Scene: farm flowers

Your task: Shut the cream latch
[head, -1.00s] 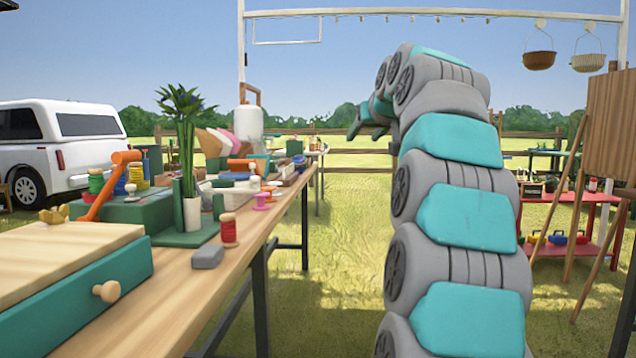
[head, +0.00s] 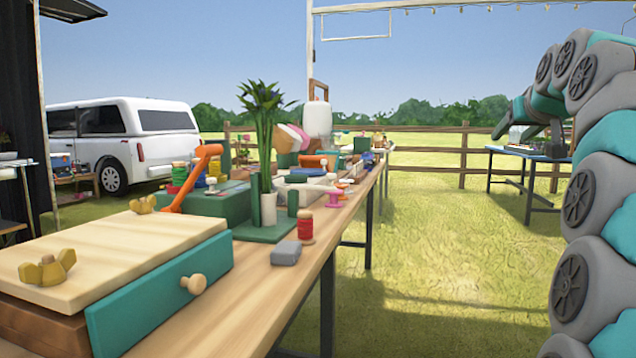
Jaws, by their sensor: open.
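I cannot pick out a cream latch for certain; small pale parts (head: 304,179) sit among the crowded items on the long wooden table (head: 325,232), too small to tell apart. My gripper (head: 508,130) is at the upper right, raised over the grass to the right of that table and well apart from everything on it. Its fingers are seen small and from behind my arm, open, with nothing seen between them.
A wooden flower press (head: 120,247) with brass wing nuts and a teal drawer (head: 160,290) fills the near left. A grey block (head: 286,253), red spool (head: 305,227) and vase (head: 268,208) stand near the table edge. Grass (head: 440,260) is clear; another table (head: 530,153) stands beyond.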

